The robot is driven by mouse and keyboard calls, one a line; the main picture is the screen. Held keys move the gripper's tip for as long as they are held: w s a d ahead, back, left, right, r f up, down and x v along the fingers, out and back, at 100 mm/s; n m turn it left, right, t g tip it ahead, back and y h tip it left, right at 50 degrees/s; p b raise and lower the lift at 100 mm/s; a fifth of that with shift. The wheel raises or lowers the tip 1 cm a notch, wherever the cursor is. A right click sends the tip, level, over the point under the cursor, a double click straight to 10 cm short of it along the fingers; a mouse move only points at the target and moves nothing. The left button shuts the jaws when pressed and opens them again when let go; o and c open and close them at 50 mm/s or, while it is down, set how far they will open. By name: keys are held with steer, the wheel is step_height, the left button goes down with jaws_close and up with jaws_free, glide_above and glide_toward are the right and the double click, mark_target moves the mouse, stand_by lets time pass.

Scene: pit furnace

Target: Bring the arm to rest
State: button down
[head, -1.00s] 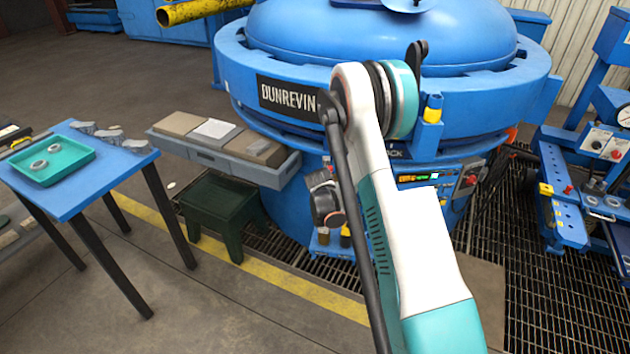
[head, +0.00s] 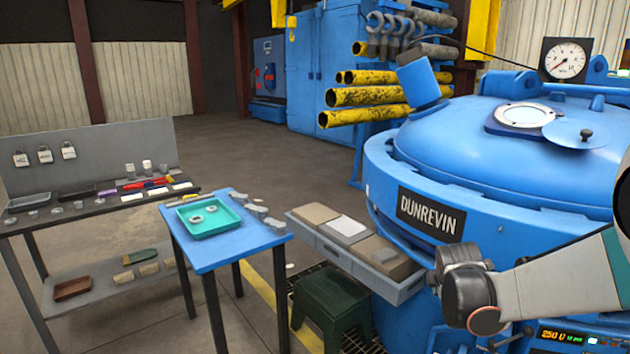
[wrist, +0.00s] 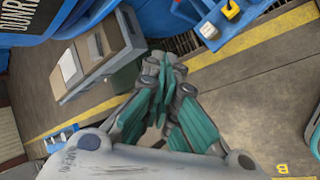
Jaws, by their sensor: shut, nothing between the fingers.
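My gripper (wrist: 165,88) shows in the wrist view with its teal-padded fingers drawn together and nothing between them. It hangs in front of the blue furnace with the floor below it. In the head view, part of my white and grey arm comes in from the right edge, in front of the blue furnace (head: 480,165) with the DUNREVIN plate. I cannot make out the gripper's fingers in the head view.
A blue table (head: 228,250) with a teal tray (head: 228,222) stands left of the furnace. A grey shelf (head: 330,257) with blocks is on the furnace's side, above a dark green stool (head: 335,300). A workbench (head: 60,222) stands farther left. Open floor lies behind.

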steer(key=s+a+r+m+y, duration=0.1)
steer(key=s+a+r+m, duration=0.35)
steer(key=s, duration=0.35)
steer(key=s+a+r+m+y, duration=0.1)
steer(key=s+a+r+m, duration=0.3)
steer(key=s, duration=0.4)
steer(key=s+a+m+y, duration=0.1)
steer(key=s+a+m, duration=0.3)
steer(key=s+m, duration=0.4)
steer(key=s, duration=0.6)
steer(key=shift+a, duration=0.15)
steer(key=shift+r, duration=0.1)
